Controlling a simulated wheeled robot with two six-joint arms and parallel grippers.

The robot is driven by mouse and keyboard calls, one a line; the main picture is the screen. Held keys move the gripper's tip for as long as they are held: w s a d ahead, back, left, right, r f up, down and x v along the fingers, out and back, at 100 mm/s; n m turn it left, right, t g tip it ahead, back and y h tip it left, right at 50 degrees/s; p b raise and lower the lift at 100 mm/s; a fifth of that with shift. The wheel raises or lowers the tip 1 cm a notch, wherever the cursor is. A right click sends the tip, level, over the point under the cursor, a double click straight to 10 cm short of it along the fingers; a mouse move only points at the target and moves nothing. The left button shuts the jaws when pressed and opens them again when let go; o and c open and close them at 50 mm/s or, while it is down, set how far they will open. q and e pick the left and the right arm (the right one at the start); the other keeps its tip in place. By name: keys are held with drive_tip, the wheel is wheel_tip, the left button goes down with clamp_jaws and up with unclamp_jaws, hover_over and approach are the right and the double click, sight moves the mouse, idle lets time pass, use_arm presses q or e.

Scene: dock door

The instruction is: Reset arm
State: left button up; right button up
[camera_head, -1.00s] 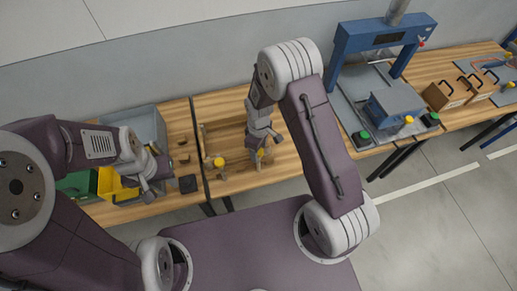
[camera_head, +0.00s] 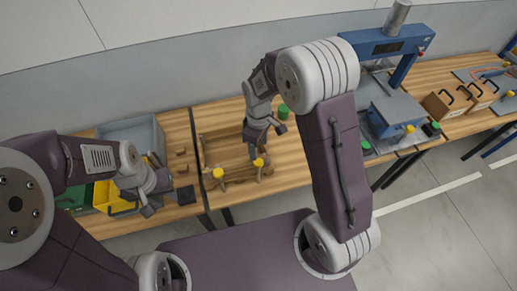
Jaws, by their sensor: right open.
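My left gripper (camera_head: 150,198) hangs at the left, near the yellow bin (camera_head: 113,200) and the front edge of the wooden bench. Its fingers are small and partly turned away, so its opening is unclear. My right gripper (camera_head: 266,139) is above the middle bench section, over a wooden tray (camera_head: 226,151). It points down with its fingers apart, and I see nothing between them. A yellow-topped peg (camera_head: 258,162) stands just below it, and another yellow-topped peg (camera_head: 217,173) stands to the left.
A green cylinder (camera_head: 284,111) stands behind the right gripper. A blue press (camera_head: 393,45) stands on the right, partly hidden by my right arm. Wooden boxes with handles (camera_head: 444,104) are further right. A grey bin (camera_head: 137,133) is at the back left. A dark block (camera_head: 186,195) lies beside the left gripper.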

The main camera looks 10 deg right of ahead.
idle(0.3)
drive_tip(key=s+d+f+m+b, duration=0.1)
drive_tip(key=s+d+m+b, duration=0.2)
drive_tip(key=s+m, duration=0.2)
drive_tip(key=s+d+f+m+t+b, duration=0.1)
drive_tip(key=s+d+f+m+b, duration=0.1)
drive_tip(key=s+m+b, duration=0.2)
drive_tip(key=shift+s+d+m, duration=0.4)
drive_tip(key=shift+s+m, duration=0.1)
drive_tip(key=shift+s, duration=1.05)
